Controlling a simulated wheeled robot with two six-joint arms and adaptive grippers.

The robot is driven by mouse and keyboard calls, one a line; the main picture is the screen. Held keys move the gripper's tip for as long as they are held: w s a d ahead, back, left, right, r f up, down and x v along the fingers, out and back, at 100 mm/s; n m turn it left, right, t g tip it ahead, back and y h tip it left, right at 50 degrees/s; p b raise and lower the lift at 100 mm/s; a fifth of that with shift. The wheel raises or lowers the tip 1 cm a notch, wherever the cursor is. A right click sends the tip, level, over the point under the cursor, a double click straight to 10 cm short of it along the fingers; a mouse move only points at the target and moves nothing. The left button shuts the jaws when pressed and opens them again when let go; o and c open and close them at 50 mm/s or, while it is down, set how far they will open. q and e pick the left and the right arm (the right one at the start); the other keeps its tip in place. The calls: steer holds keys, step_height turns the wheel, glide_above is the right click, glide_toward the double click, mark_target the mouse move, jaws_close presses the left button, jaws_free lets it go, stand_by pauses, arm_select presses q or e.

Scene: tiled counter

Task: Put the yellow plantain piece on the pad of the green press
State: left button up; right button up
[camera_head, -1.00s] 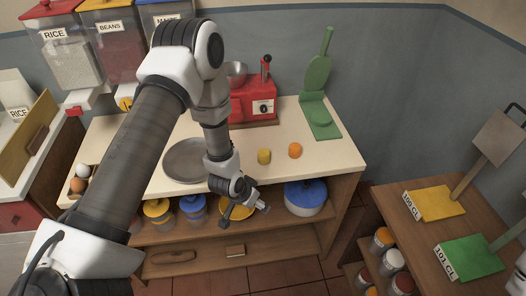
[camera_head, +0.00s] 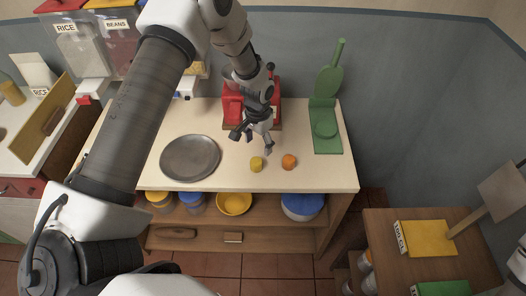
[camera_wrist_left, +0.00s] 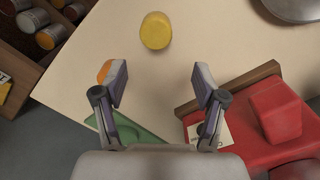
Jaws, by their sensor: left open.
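The yellow plantain piece (camera_head: 256,164) stands on the counter between the grey plate and the orange piece (camera_head: 289,161). In the left wrist view the yellow piece (camera_wrist_left: 156,31) is ahead of the fingertips, roughly between their lines. My left gripper (camera_head: 252,141) is open and empty, just behind the yellow piece and not touching it; its two fingers show apart in the wrist view (camera_wrist_left: 158,84). The green press (camera_head: 327,143) stands open at the counter's back right, its lid raised and its round pad (camera_head: 325,124) bare. My right gripper is not in view.
A red machine (camera_head: 232,104) stands behind my left gripper. A grey round plate (camera_head: 190,172) lies on the left of the counter. Shelves with pots lie below.

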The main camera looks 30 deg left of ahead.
mark_target(257, 166)
arm_select(q)
steer(key=f+b, duration=0.1)
steer(key=s+f, duration=0.1)
steer(key=s+f+b, duration=0.1)
steer(key=shift+d+f+b, duration=0.15)
steer(key=shift+d+b, duration=0.1)
steer(key=shift+b, duration=0.1)
step_height(257, 166, down, 4)
steer(key=b, duration=0.2)
steer(key=shift+a+r+b, duration=0.1)
steer(key=shift+r+b, duration=0.1)
steer(key=shift+b, duration=0.1)
steer(key=shift+w+f, duration=0.2)
steer(key=shift+f, duration=0.1)
steer(key=shift+r, duration=0.25)
steer(key=shift+s+r, duration=0.1)
steer(key=shift+s, duration=0.05)
steer(key=c, duration=1.3)
steer(key=shift+c, duration=0.2)
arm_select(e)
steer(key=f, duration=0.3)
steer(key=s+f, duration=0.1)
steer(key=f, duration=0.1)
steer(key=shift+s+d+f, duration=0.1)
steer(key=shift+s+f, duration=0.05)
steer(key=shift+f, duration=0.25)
arm_select(q)
steer(key=shift+r, duration=0.1)
